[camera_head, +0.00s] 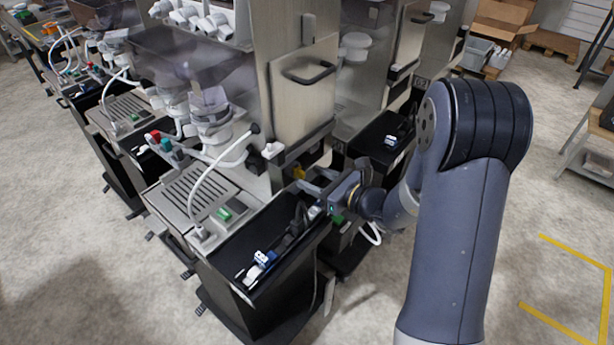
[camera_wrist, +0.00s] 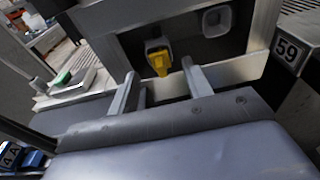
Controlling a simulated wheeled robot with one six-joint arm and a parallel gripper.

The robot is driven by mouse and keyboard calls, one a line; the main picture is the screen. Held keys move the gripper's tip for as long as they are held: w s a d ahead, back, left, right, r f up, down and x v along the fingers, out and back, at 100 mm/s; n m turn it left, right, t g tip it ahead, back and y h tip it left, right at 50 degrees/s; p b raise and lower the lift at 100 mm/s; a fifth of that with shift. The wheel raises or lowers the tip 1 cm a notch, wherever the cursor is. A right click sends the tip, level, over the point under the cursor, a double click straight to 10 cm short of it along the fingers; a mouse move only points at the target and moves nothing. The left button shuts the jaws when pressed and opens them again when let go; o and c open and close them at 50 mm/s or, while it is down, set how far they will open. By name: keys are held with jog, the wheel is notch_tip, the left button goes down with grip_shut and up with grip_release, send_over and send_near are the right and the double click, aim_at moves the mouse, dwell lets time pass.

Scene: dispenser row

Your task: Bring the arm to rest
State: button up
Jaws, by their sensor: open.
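My gripper (camera_head: 318,187) is at the side of the nearest dispenser machine (camera_head: 293,60), just above the back end of its black bin (camera_head: 240,293). In the wrist view my gripper (camera_wrist: 158,83) shows two grey fingers set apart with nothing between them. A yellow part (camera_wrist: 159,62) on the machine's face lies just beyond the fingertips; I cannot tell whether they touch it. My arm reaches in from the right.
A blue and white item (camera_head: 262,257) lies in the bin. A white hose (camera_head: 205,190) arches over the drip tray. More machines stand behind and to the left. Open floor (camera_head: 480,250) with yellow lines lies at right.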

aim_at(304, 175)
jog(key=b+v, duration=0.1)
jog(key=v, duration=0.6)
jog(key=shift+s+d, duration=0.25)
jog(key=p+x, duration=0.2)
jog(key=x, duration=0.9)
jog(key=shift+r, duration=0.1)
jog(key=shift+s+d, duration=0.3)
jog(key=shift+d, duration=0.15)
jog(key=shift+a, duration=0.1)
